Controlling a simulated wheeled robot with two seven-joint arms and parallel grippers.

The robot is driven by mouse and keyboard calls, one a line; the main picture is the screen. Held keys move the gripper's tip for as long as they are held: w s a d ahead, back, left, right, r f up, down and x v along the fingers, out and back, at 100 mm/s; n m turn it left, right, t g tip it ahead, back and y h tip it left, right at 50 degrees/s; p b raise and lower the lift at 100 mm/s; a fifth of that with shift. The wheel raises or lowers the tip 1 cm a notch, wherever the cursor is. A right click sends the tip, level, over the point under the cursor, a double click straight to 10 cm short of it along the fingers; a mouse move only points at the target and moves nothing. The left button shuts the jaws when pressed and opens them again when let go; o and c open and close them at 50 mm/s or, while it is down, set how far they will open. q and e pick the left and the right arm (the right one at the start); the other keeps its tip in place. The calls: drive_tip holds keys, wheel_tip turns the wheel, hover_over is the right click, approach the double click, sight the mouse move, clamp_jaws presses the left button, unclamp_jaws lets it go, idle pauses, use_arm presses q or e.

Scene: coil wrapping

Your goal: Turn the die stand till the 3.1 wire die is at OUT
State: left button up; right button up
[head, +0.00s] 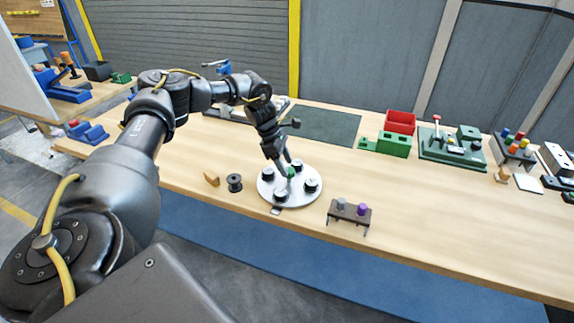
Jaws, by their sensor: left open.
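The die stand (296,195) is a round pale metal disc on the bench, with several dark round pieces around its rim and a small green part (291,172) near the middle. A small plate (276,210) shows at its front edge. Any die sizes and the OUT mark are too small to read. My left gripper (287,167) points down over the disc, its fingers open close to the green part. I cannot tell whether they touch it. The gripper hides part of the disc's back. My right gripper is not in view.
Green and red bins (400,121) are farther back. A dark green mat (322,125) lies bare behind.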

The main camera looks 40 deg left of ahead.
use_arm(q)
drive_tip(key=shift+x, duration=1)
clamp_jaws()
drive_tip(key=shift+d, duration=0.1)
